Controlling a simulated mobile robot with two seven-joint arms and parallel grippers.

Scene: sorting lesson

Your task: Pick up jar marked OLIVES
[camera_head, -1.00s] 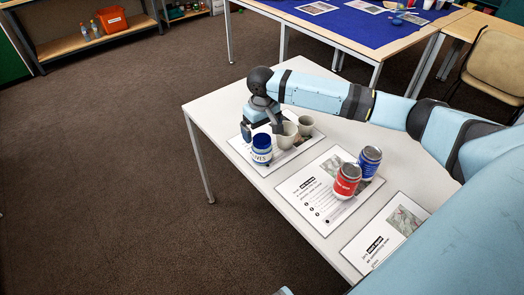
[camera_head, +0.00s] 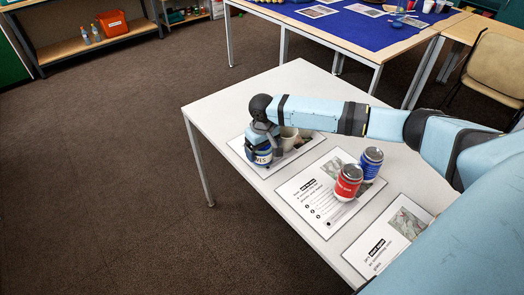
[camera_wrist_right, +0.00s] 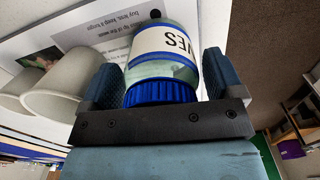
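The jar marked OLIVES (camera_head: 263,156) stands upright on the far-left printed sheet, with a blue lid and a white label. In the head view my right gripper (camera_head: 262,138) is over it and covers its top. In the right wrist view the jar (camera_wrist_right: 165,55) lies between the two fingers of my right gripper (camera_wrist_right: 162,75), its label reading "VES". The fingers are on both sides of the jar, with a narrow gap showing at the right one, so the gripper looks open around it. My left gripper is not in view.
A pale cup (camera_head: 288,138) stands close beside the jar; two cups show in the wrist view (camera_wrist_right: 62,98). A red can (camera_head: 347,182) and a blue can (camera_head: 371,163) stand on the middle sheet. The nearest sheet (camera_head: 385,240) is bare.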

